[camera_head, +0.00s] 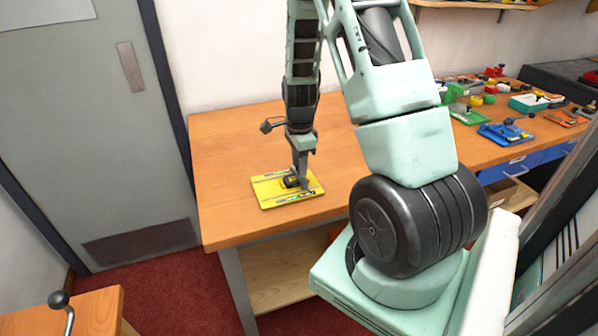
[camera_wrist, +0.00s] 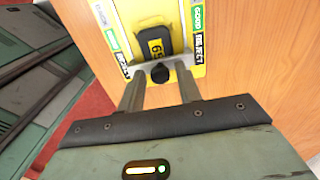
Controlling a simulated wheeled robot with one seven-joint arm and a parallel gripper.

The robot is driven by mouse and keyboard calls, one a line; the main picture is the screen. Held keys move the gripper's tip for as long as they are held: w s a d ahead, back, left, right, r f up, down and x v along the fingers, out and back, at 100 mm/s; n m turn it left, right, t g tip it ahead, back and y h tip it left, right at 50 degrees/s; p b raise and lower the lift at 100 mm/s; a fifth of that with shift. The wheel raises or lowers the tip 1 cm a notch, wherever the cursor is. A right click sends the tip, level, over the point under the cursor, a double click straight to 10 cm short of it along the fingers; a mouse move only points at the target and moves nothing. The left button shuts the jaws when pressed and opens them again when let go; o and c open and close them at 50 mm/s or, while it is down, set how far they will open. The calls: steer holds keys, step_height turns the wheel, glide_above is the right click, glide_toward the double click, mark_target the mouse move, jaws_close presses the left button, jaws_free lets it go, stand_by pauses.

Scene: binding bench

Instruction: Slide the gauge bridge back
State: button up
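A yellow board (camera_head: 268,197) lies flat on the wooden bench, near its front left part. In the wrist view the board (camera_wrist: 128,12) carries side strips lettered GOOD and REJECT. The gauge bridge (camera_wrist: 157,42) has a black gauge body with a yellow number label; it also shows in the head view (camera_head: 291,181). A silver crossbar (camera_wrist: 177,62) with a black knob (camera_wrist: 160,75) spans its near side. My gripper (camera_wrist: 160,80) points down at the board, its two fingers apart on either side of the knob. I cannot tell whether they touch the crossbar. In the head view my gripper (camera_head: 302,177) partly hides the bridge.
The wooden bench top (camera_head: 225,150) is clear around the board. Coloured fixtures, including a blue board (camera_head: 505,133) and a green board (camera_head: 467,115), stand at the far right. A grey door (camera_head: 100,140) is at left. A small table with a lever (camera_head: 66,310) is at bottom left.

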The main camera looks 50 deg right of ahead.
steer(key=c, duration=0.5)
steer(key=shift+w+a, duration=0.1)
steer(key=shift+a, duration=0.05)
steer(key=shift+w+a+p, duration=0.4)
steer(key=shift+w+a, duration=0.25)
steer(key=shift+a, duration=0.4)
steer(key=shift+w+a+p, duration=0.35)
steer(key=shift+w+a, duration=0.3)
steer(key=shift+a, duration=0.35)
steer(key=shift+w+a+p, duration=0.4)
steer(key=shift+w+a, duration=0.25)
steer(key=shift+a, duration=0.4)
steer(key=o, duration=0.4)
